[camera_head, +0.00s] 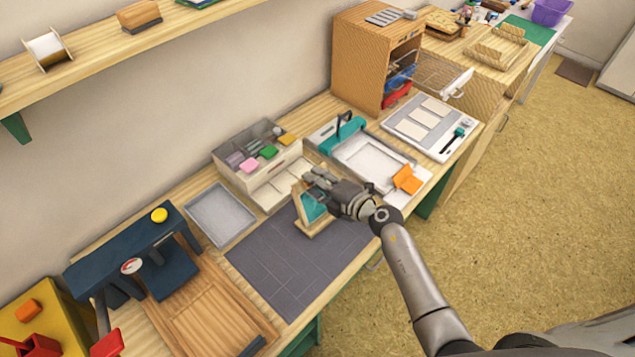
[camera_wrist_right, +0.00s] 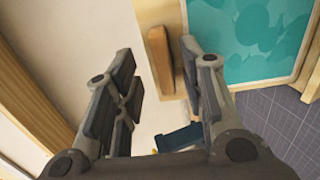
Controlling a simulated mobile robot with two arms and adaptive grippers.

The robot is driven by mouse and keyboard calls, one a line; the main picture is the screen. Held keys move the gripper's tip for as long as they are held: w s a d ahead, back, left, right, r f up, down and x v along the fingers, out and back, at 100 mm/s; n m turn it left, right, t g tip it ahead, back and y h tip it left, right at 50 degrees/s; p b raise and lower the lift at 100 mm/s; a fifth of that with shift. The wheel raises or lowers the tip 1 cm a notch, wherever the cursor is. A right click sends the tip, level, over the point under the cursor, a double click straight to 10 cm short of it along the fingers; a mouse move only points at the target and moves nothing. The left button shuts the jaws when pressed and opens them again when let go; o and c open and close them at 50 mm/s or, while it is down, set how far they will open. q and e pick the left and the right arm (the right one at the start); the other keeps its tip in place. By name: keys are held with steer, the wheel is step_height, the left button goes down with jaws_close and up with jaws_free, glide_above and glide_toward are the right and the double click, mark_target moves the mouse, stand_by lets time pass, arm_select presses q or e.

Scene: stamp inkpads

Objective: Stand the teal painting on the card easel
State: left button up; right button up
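The teal painting (camera_head: 312,206) stands tilted back on the small wooden card easel (camera_head: 318,228), which sits at the far edge of the dark grey mat. In the right wrist view the painting (camera_wrist_right: 262,40) shows large, with a pale border, to the right of the fingers. My right gripper (camera_head: 313,179) is just above and beside the top of the painting. Part of the painting is hidden behind the gripper in the head view. My left gripper is not in view.
The grey mat (camera_head: 285,265) is otherwise clear. An organizer with coloured inkpads (camera_head: 240,175), an empty grey tray (camera_head: 221,214) and a teal-handled press (camera_head: 340,135) stand close behind. An orange stand (camera_head: 407,180) is to the right. A dark blue press (camera_head: 125,255) stands at left.

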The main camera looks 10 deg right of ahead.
steer(key=v, duration=1.2)
stand_by(0.6)
